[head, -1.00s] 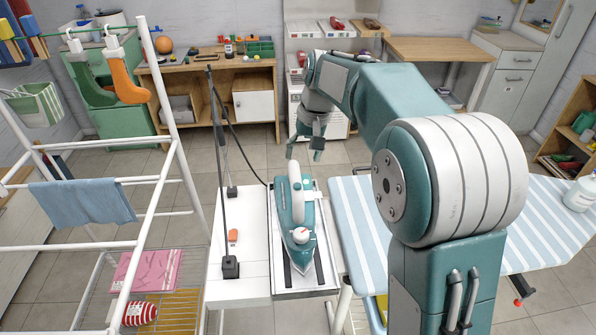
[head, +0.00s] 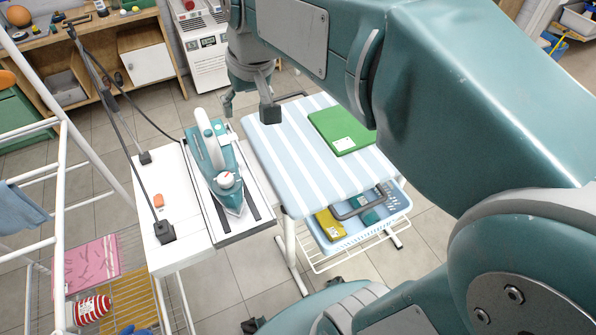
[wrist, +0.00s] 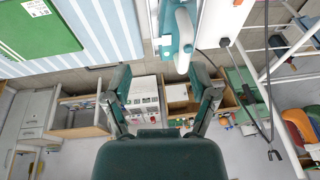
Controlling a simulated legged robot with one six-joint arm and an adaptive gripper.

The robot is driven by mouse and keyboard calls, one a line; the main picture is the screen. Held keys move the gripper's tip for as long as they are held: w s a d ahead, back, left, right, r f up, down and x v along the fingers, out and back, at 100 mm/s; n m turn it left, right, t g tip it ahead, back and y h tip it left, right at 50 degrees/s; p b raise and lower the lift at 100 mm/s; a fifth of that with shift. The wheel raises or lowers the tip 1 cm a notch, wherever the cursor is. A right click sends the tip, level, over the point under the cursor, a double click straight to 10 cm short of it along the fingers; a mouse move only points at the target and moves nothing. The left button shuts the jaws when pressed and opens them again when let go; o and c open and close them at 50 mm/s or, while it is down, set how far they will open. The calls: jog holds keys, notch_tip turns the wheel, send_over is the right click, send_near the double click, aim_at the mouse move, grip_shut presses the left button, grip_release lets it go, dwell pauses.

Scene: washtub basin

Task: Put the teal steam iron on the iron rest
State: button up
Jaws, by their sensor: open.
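The teal steam iron (head: 222,168) has a white handle and lies flat on the iron rest (head: 262,201), a pale metal tray with dark strips. Its pointed tip faces the near side of the head view. My gripper (head: 249,106) is open and empty, above and beyond the iron's rear end, apart from it. In the wrist view the iron (wrist: 184,38) is partly cut off at the top, beyond and slightly right of the gap between my open fingers (wrist: 162,77).
The striped ironing board (head: 285,150) with a folded green cloth (head: 341,130) is right of the rest. A white side surface (head: 154,190) carries a black cord stand (head: 165,232). A white drying rack (head: 60,190) stands at the left.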

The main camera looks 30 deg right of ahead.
jog(key=s+d+f+t, duration=0.1)
jog(key=s+f, duration=0.1)
jog(key=s, duration=0.5)
jog(key=s+d+f+t+h, duration=0.1)
jog(key=s+d+f, duration=0.1)
jog(key=s, duration=0.4)
jog(key=shift+s+f+t, duration=0.3)
jog(key=shift+s+f, duration=0.1)
jog(key=shift+f, duration=0.4)
jog(key=shift+d, duration=0.1)
